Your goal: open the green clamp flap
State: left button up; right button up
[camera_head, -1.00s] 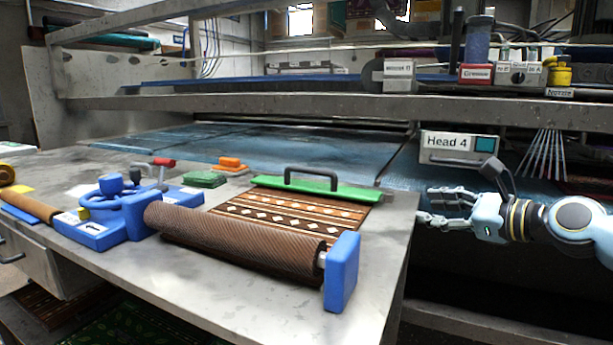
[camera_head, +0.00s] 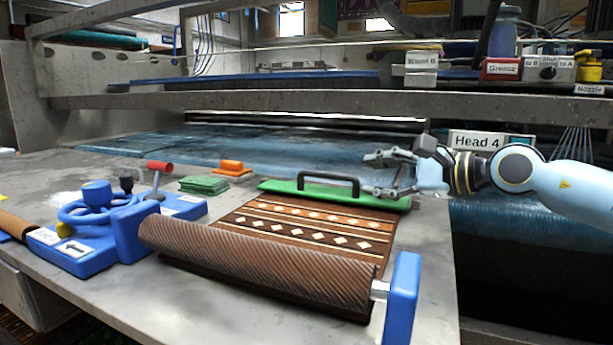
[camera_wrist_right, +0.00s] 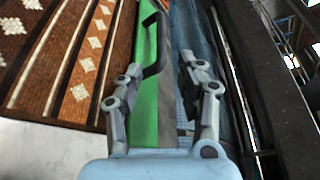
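The green clamp flap (camera_head: 285,188) lies flat along the far edge of the patterned rug, with a black handle (camera_head: 328,176) standing up from it. The flap also shows in the right wrist view (camera_wrist_right: 146,95), with its handle (camera_wrist_right: 158,42) ahead of the fingers. My right gripper (camera_head: 376,174) is open at the flap's right end, its fingers pointing left toward the handle. In the right wrist view the open fingers (camera_wrist_right: 152,88) stand on either side of the flap's end, with nothing held between them. My left gripper is not in view.
The patterned rug (camera_head: 300,225) runs under a brown roller (camera_head: 250,262) with a blue end block (camera_head: 402,298). A blue handwheel unit (camera_head: 100,222) stands left. A green pad stack (camera_head: 203,185) and an orange-handled brush (camera_head: 231,168) lie behind. A metal beam (camera_head: 300,101) crosses above.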

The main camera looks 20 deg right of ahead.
aim_at(339, 175)
jog(key=shift+w+a, duration=0.25)
jog(key=shift+w, duration=0.15)
jog(key=b+x, duration=0.1)
jog(key=x, duration=0.7)
jog(key=shift+w+a+b, duration=0.15)
jog(key=shift+w+b, duration=0.2)
jog(key=shift+b, duration=0.05)
jog(key=shift+w+a+f, duration=0.15)
jog(key=shift+w+a, duration=0.1)
jog(key=shift+w, duration=0.3)
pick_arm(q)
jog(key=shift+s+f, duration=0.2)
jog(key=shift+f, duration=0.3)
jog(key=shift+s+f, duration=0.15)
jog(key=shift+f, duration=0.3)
pick_arm(e)
grip_shut()
